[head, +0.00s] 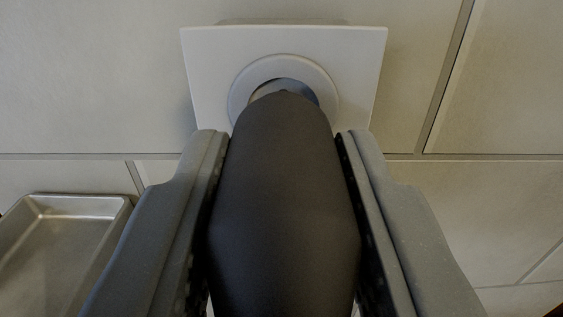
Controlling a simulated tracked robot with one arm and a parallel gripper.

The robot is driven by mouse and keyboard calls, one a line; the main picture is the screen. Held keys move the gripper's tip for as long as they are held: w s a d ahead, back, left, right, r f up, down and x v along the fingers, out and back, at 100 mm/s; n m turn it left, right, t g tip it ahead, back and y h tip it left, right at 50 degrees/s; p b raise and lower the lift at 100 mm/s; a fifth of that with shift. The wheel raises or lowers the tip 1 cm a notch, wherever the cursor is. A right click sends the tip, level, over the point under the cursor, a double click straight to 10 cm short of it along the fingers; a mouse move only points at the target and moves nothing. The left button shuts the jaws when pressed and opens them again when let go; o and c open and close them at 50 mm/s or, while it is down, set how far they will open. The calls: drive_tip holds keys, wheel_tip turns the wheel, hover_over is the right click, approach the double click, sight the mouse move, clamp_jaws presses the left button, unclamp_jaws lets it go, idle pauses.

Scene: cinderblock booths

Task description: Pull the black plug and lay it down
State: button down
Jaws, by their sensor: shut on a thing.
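The black plug (283,200) fills the middle of the head view, with its narrow end toward the wall socket. My gripper (284,140) is shut on the plug, one grey finger along each side. The white square socket plate (212,70) is on the wall behind, with a round ring (238,97) and a dark recess in its middle. The plug's tip overlaps the lower part of the recess. I cannot tell whether the tip is still inside the socket or just in front of it.
A shallow metal tray (65,245) is at the lower left, and the part of it in view is empty. The pale block wall (90,80) with grey joints fills the background. The wall to the right of the plate is bare.

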drive_tip(key=shift+s+d, duration=0.1)
drive_tip(key=shift+s, duration=2)
drive_tip(key=shift+d, duration=0.1)
